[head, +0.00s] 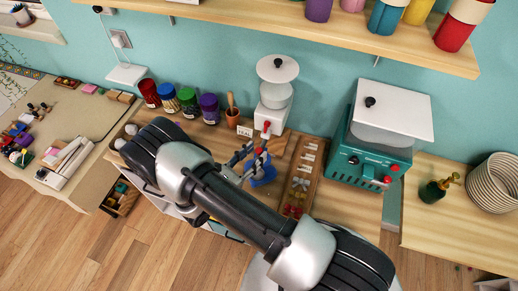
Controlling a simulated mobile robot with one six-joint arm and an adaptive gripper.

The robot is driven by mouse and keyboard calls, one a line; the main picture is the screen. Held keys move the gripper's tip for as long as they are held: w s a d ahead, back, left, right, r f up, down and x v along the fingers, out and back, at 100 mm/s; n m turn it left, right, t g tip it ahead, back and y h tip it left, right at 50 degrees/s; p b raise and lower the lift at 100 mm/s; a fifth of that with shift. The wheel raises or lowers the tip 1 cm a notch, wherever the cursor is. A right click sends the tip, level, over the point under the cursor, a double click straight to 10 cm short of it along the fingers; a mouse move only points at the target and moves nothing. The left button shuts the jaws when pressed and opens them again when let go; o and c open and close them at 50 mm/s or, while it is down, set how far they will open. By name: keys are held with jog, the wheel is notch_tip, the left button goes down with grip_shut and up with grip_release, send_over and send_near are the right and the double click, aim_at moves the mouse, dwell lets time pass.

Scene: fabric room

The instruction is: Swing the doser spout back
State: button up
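The doser appears to be the white dispenser (275,92) with a round lid, standing against the wall at the back of the counter in the head view. A small red part (267,127) shows at its lower front, perhaps the spout or its knob. My gripper (251,157) is in front of and below it, reaching in from the lower right. Its dark fingers look spread apart, with nothing clear between them. A blue object (263,174) with red near its top lies right by the fingers, partly hidden. I cannot tell whether they touch.
Several coloured jars (188,102) and a terracotta pot (232,116) stand left of the dispenser. A wooden tray (302,176) with small items and a teal machine (368,145) stand to its right. A shelf (300,22) overhangs the back. My arm hides the counter's front.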

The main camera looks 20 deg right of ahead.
aim_at(257, 153)
jog(key=shift+x, duration=1.5)
jog(key=shift+c, duration=0.3)
grip_shut()
